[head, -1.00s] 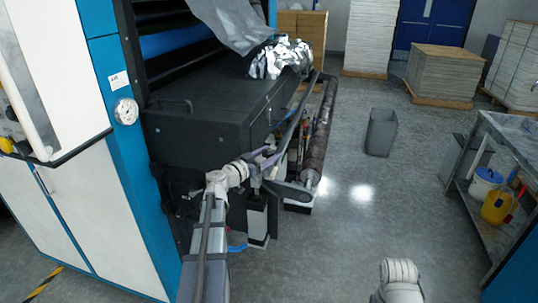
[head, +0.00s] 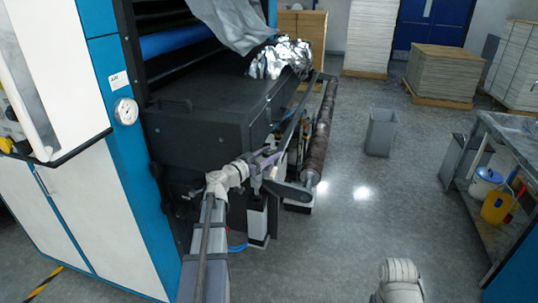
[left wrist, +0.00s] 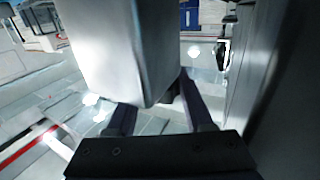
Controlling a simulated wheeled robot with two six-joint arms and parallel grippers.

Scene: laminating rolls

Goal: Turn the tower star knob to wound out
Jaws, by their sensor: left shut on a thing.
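My left gripper (head: 268,158) is at the near end of the dark machine unit, beside the post (head: 257,218) with a dark upper part and a pale lower part. Its fingers are closed on a small part there, which I take to be the tower star knob. The knob itself is hidden by the fingers and too small to make out, so its setting cannot be read. In the left wrist view a large grey block (left wrist: 120,45) stands in front of the fingers and hides what lies between their tips. My right gripper is not in view.
The dark machine unit (head: 205,135) stands just behind my left gripper. A long dark roller (head: 322,130) runs away to its right. Crumpled silver film (head: 282,58) lies on top. A grey bin (head: 381,132) stands on the open floor, and a metal bench (head: 510,140) is at right.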

